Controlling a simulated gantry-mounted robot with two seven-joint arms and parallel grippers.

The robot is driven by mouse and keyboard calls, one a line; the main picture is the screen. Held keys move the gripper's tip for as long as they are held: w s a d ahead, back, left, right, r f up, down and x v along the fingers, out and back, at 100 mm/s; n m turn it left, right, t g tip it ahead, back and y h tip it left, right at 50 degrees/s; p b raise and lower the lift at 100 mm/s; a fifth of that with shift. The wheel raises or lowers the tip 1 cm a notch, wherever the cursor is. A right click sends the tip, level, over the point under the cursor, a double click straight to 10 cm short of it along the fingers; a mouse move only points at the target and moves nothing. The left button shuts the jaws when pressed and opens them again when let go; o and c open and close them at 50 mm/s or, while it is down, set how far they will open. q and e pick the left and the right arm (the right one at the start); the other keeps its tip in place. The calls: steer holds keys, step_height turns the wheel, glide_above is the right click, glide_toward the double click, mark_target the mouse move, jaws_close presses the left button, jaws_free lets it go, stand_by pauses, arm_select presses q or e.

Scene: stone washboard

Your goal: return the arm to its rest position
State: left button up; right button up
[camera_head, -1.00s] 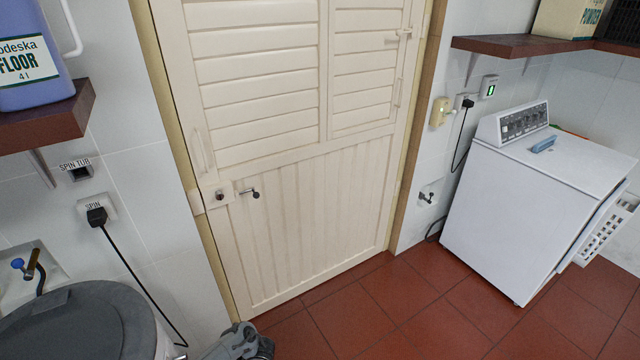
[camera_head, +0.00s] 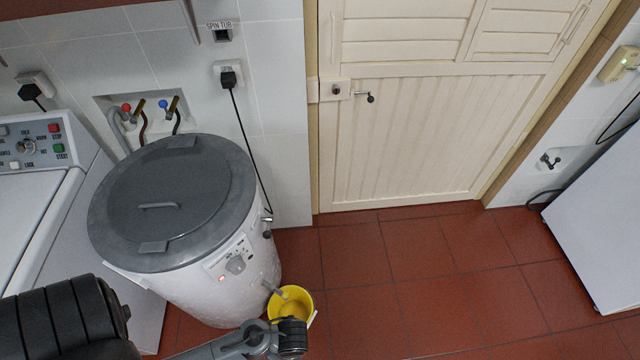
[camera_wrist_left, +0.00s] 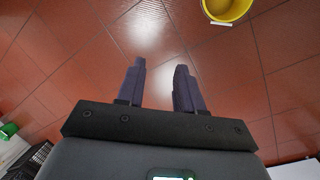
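In the left wrist view my left gripper (camera_wrist_left: 160,66) points out over the red tiled floor. Its two dark fingers stand apart with nothing between them. In the head view part of my left arm shows along the bottom edge, from the left corner to near the yellow bucket (camera_head: 298,303). I cannot make out the gripper's fingers there. The bucket also shows at the top right of the left wrist view (camera_wrist_left: 240,12), apart from the fingers. My right gripper is not in view.
A round spin tub (camera_head: 215,285) with a grey lid stands behind my left arm. A white washing machine (camera_head: 35,225) is at the left and a white appliance (camera_head: 605,225) at the right. The floor (camera_head: 430,290) before the closed door (camera_head: 420,140) is clear.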

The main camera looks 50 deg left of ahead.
arm_select(q)
steer(key=w+a+r+n+t+h, duration=0.1)
steer(key=w+a+r+n+t, duration=0.15)
steer(key=w+r+n, duration=0.4)
steer(key=w+a+r+n+t, duration=0.1)
steer(key=w+r+n+t, duration=0.2)
steer(key=r+n, duration=0.6)
step_height(320, 180, up, 27)
steer(key=m+p, duration=0.2)
steer(key=p, duration=2.2)
step_height(320, 180, down, 55)
steer(key=b, duration=5.4)
steer(key=shift+d, duration=0.3)
